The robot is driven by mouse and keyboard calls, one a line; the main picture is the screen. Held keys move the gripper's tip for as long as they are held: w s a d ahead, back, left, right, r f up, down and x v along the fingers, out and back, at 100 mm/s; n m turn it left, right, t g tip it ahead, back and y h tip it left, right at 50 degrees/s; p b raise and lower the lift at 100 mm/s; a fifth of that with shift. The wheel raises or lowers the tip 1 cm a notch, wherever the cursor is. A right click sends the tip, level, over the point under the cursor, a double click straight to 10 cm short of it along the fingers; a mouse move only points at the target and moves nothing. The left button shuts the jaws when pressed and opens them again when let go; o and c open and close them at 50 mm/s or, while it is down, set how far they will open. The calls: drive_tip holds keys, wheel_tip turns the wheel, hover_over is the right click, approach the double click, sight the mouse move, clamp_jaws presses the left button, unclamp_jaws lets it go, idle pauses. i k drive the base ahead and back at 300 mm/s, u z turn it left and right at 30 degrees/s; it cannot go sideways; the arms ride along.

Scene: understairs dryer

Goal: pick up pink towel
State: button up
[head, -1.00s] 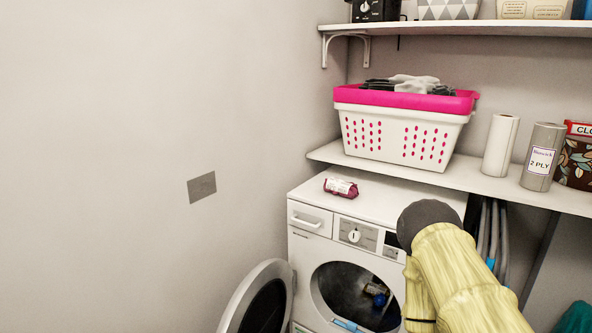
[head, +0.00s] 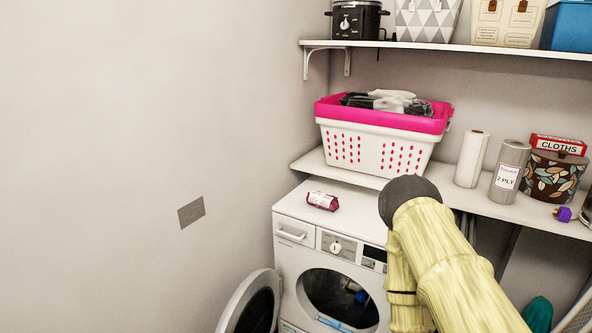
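I cannot make out a towel for certain. A small dark pink bundle or packet with a pale label (head: 322,201) lies on top of the white front-loading machine (head: 293,207). A white laundry basket with a bright pink rim (head: 380,150) stands on the lower shelf, holding dark and pale grey cloth (head: 388,101). My yellow arm, with a dark rounded joint, crosses the lower right in front of the machine. My gripper is not in view.
The machine's round door (head: 250,303) stands open at the left. The upper shelf (head: 455,47) overhangs the basket.

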sight(331, 202)
drive_tip(key=u, duration=0.2)
drive_tip(key=i, duration=1.05)
drive_tip(key=z, duration=0.2)
